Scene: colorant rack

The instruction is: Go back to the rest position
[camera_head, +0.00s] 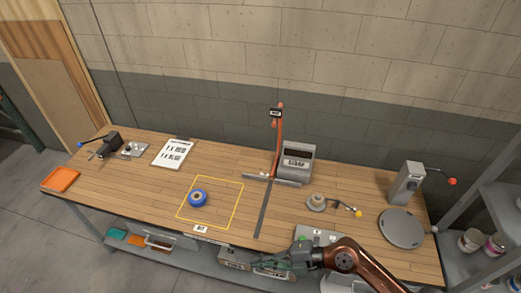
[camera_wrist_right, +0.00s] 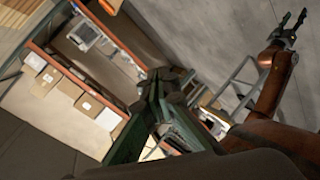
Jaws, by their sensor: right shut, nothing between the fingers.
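My right gripper (camera_head: 266,257) is at the lower middle of the head view, in front of the table's front edge, with its copper arm coming in from the lower right. In the right wrist view its green fingers (camera_wrist_right: 165,80) meet at the tips, shut and empty. My left gripper is not in the head view. In the right wrist view a copper arm of mine ends in a dark gripper (camera_wrist_right: 293,24) with its fingers spread, holding nothing visible.
The wooden table (camera_head: 150,200) carries a blue roll (camera_head: 198,198) inside a yellow outline, an orange tray (camera_head: 60,179), a grey device (camera_head: 296,162) and a round grey plate (camera_head: 402,229). A metal shelf (camera_head: 498,205) with cans stands at the right.

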